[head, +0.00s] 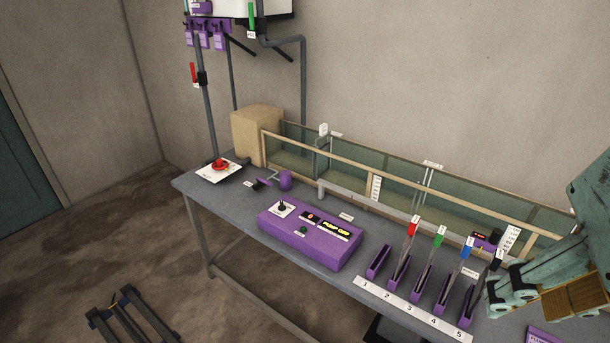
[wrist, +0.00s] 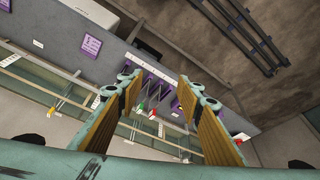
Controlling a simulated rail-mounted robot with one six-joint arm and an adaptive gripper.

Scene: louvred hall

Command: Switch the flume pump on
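The purple control box (head: 311,236) sits on the grey bench in the head view. Its display (head: 336,229) reads "PUMP OFF" in yellow. A black knob or switch (head: 282,207) stands on a white plate at its left end. A green button (head: 301,231) is near its front, and a small red-lit part (head: 310,217) is beside the display. My gripper (head: 533,287) is at the right, well apart from the box, above the bench's right part. In the wrist view my gripper (wrist: 157,84) is open with nothing between its fingers. There the box seems mostly hidden behind the right finger.
Several purple slots (head: 423,285) with coloured-tag tools stand between the box and my gripper, behind a numbered white strip (head: 412,309). The glass flume (head: 400,195) runs along the back. A red wheel (head: 220,164) on a white card is at the left.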

